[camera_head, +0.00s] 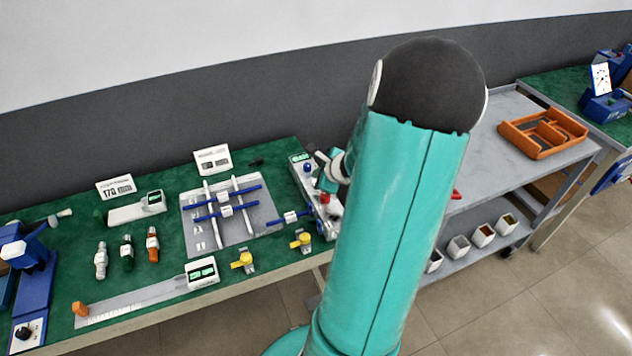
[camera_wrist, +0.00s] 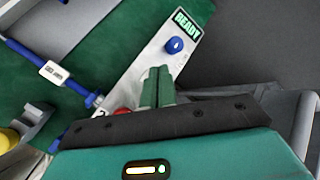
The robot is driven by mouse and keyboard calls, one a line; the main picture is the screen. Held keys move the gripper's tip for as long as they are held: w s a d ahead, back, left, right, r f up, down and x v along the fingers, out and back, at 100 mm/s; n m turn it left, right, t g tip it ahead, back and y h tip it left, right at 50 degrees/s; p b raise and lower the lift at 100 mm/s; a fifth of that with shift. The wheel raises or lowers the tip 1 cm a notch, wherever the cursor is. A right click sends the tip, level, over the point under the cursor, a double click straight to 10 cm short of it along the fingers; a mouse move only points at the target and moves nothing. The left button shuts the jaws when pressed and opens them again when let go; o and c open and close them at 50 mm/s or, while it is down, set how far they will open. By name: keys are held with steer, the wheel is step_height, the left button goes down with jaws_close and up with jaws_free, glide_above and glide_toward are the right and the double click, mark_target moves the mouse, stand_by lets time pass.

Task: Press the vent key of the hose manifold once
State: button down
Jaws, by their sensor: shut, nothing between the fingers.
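A narrow pale panel (camera_wrist: 150,62) with a green READY display (camera_wrist: 187,23), a blue round key (camera_wrist: 174,46) and a partly hidden red part (camera_wrist: 122,110) lies under my gripper in the wrist view. I cannot read which key is marked vent, or whether this panel is the hose manifold. In the head view the panel (camera_head: 303,178) stands at the table's right end, with its blue key (camera_head: 308,167) and red part (camera_head: 325,198). My gripper (camera_wrist: 157,82) is shut and empty, its tips over the panel between the blue key and the red part. Contact cannot be told.
A grey plate with blue and white bars (camera_head: 263,213) lies left of the panel. A labelled blue hose (camera_wrist: 50,70) and yellow-handled valves (camera_head: 301,240) are close by. A grey cart (camera_head: 490,150) stands to the right. My arm hides part of the table's right end.

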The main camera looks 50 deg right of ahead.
steer(key=shift+r, duration=2.5)
